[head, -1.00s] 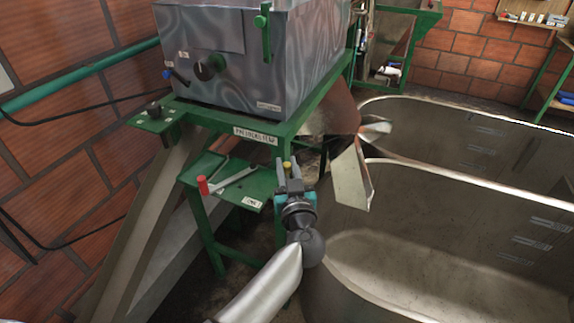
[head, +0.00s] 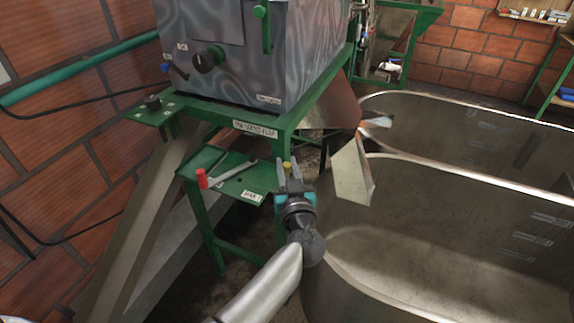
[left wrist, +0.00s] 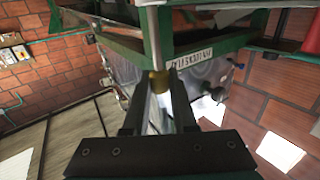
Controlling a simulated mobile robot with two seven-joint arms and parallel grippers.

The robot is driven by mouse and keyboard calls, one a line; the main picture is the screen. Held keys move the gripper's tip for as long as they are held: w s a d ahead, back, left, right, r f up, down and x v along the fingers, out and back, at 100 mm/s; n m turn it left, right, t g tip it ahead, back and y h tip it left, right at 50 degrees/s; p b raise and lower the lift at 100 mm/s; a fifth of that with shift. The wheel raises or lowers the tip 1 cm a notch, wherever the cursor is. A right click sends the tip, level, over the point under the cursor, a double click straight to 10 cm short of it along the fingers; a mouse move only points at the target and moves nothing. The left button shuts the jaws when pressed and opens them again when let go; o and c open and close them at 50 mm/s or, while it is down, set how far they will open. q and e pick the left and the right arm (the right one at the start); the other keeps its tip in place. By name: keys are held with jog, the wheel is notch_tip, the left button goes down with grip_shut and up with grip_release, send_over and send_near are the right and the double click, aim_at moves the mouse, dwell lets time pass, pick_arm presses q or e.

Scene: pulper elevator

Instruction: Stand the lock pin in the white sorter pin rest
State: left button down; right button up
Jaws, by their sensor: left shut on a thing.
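My left gripper (head: 286,174) is in the middle of the head view, at the right end of a small green shelf below the grey machine. A small yellow tip shows between its fingers there. In the left wrist view, the gripper (left wrist: 159,88) is shut on the lock pin (left wrist: 160,84), whose brass-coloured part sits between the fingertips. A thin silver rod runs up from it to the top edge. I cannot make out the white sorter pin rest. My right gripper is not in view.
The grey machine (head: 285,60) stands above on a green frame. A bent metal chute (head: 351,172) and large steel tanks (head: 430,240) lie to the right.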

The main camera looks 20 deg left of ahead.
pick_arm(q)
jog(key=shift+f+b, duration=0.85)
jog(key=shift+f, duration=0.65)
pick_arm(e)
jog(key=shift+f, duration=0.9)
pick_arm(q)
jog(key=c, duration=0.6)
grip_release()
jog(key=shift+c, duration=0.2)
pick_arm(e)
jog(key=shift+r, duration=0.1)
